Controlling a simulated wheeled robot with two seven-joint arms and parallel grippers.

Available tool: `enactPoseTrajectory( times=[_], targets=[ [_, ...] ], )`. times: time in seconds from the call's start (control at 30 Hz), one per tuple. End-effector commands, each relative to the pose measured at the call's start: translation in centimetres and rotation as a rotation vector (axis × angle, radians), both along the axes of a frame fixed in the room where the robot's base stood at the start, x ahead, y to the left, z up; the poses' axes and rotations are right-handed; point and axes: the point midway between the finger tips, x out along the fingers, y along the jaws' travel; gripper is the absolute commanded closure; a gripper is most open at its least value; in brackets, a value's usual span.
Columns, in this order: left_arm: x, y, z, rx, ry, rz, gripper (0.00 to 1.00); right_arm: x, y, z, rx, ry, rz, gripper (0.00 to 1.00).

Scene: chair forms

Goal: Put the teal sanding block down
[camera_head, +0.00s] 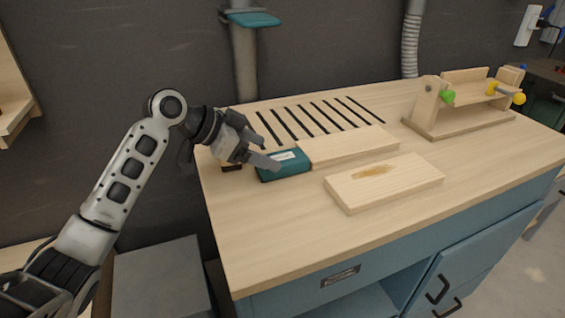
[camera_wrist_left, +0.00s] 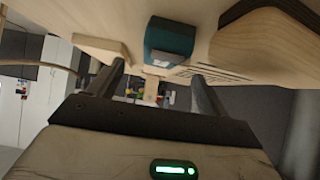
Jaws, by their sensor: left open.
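The teal sanding block (camera_head: 290,168), with a pale label on top, rests on the wooden worktop (camera_head: 290,230) near its left end. It lies against or very close to the left end of a pale wooden board. My left gripper (camera_head: 260,155) is open just left of the block, with a fingertip close over its left part; contact cannot be told. In the left wrist view, the block (camera_wrist_left: 168,40) shows beyond and between the two spread fingers (camera_wrist_left: 157,72), apart from them. My right gripper is not in view.
One pale board (camera_head: 350,146) lies right of the block, and a second board (camera_head: 385,182) with a brown stain lies nearer the front. Dark slots (camera_head: 312,120) run behind. A wooden jig (camera_head: 460,100) with green and yellow knobs stands at right. The worktop's front is clear.

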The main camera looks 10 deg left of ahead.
Motion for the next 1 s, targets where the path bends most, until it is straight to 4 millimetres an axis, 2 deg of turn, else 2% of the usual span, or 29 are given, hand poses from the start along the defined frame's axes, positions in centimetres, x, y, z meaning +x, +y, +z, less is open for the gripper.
enactPoseTrajectory(
  times=[0.17,0.5,0.8,0.9,1.0],
  targets=[
    [0.5,-0.8,-0.7,0.0,-0.001,-0.001,0.22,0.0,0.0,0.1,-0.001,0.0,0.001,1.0],
    [2.7,-3.8,-3.2,-0.001,0.001,0.0,0.22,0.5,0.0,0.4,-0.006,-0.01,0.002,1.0],
    [3.0,-4.0,-3.5,0.002,-0.001,0.0,0.22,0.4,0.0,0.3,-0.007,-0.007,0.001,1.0],
    [3.0,-4.0,-3.5,0.001,0.0,0.001,0.5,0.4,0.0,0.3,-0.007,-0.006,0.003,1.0],
    [2.9,-4.0,-3.5,0.001,0.0,0.001,0.72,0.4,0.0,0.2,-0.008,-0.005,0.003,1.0]
  ],
)
